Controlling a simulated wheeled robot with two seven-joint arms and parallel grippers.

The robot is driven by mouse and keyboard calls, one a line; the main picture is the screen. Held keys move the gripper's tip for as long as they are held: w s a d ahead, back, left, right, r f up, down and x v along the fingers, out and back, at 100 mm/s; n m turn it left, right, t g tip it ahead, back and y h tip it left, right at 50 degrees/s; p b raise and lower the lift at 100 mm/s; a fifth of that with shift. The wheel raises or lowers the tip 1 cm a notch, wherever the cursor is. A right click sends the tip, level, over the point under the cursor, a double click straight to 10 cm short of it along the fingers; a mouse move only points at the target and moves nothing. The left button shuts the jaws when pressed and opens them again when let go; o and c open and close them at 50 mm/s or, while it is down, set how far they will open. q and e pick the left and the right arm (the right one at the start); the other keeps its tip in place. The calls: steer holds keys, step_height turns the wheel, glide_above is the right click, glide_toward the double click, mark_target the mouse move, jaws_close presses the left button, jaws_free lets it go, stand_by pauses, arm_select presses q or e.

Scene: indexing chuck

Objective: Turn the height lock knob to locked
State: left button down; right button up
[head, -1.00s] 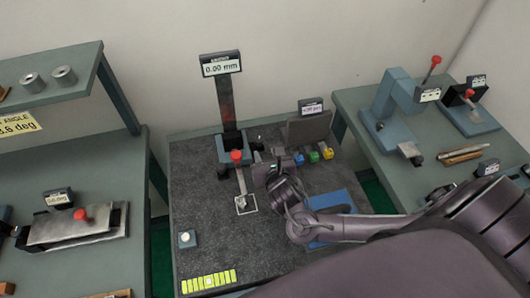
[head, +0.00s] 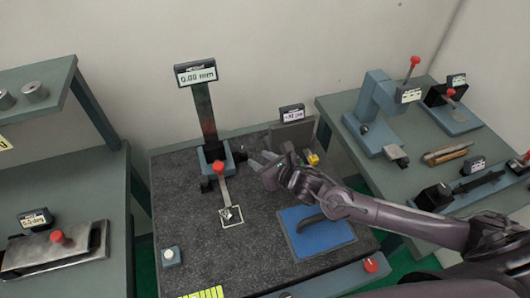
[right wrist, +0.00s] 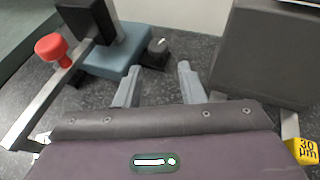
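The height gauge has a dark upright column (head: 204,112) on a blue base (head: 225,160), with a display reading 0.00 mm (head: 195,72). A red ball (head: 218,167) sits on its lever. In the right wrist view, a dark round knob with a pale mark (right wrist: 158,46) stands at the right end of the blue base (right wrist: 108,58). My right gripper (head: 262,161) is just right of the base. In the right wrist view its two grey fingers (right wrist: 157,84) are apart and empty, with the knob ahead of the gap, not between them. My left gripper is out of view.
A grey block (right wrist: 265,55) rises close to the right of my fingers, with a yellow 30 µm block (right wrist: 303,150) nearby. A blue pad (head: 318,238) with a dark handle-like piece lies at front right. A metal piece (head: 231,213) sits within a marked square.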

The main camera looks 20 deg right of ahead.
mark_target(244, 151)
steer(key=p+x, duration=0.1)
steer(key=x, duration=0.5)
steer(key=shift+a+p, duration=0.2)
steer(key=shift+p, duration=0.1)
steer(key=shift+x, duration=0.9)
